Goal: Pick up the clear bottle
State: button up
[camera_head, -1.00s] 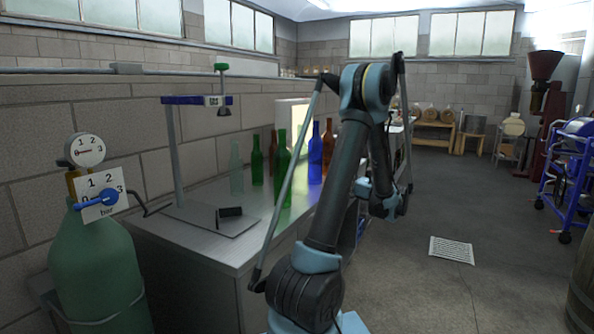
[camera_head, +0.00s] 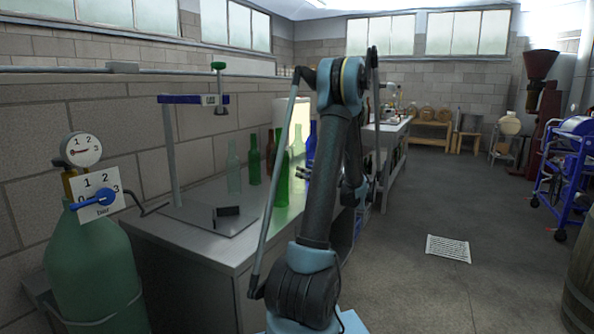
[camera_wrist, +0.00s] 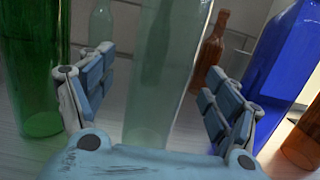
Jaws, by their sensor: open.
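A clear, pale bottle (camera_wrist: 160,85) stands upright between the two fingers of my gripper (camera_wrist: 159,72) in the wrist view. The fingers are spread, with one on each side of the bottle; I cannot tell whether either touches it. In the head view a pale bottle (camera_head: 298,145) shows between the green and blue ones, partly hidden, with a bit of my gripper (camera_head: 303,172) beside it. Another pale bottle (camera_head: 234,172) stands farther left on the bench, and a pale one also shows at the back left in the wrist view (camera_wrist: 101,26).
A green bottle (camera_wrist: 35,75) stands close left of my gripper, a blue bottle (camera_wrist: 285,60) close right. A brown bottle (camera_wrist: 302,138) is at the far right, another brown one (camera_wrist: 210,50) behind. The metal bench (camera_head: 190,235) holds a stand (camera_head: 172,150) at left.

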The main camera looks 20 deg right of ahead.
aim_at(303, 144)
jog(key=x, duration=0.4)
jog(key=shift+w, duration=0.2)
jog(key=shift+c, duration=0.5)
jog(key=c, duration=1.4)
jog(key=shift+r, duration=0.1)
notch_tip(303, 144, up, 10)
jog(key=shift+f, duration=0.1)
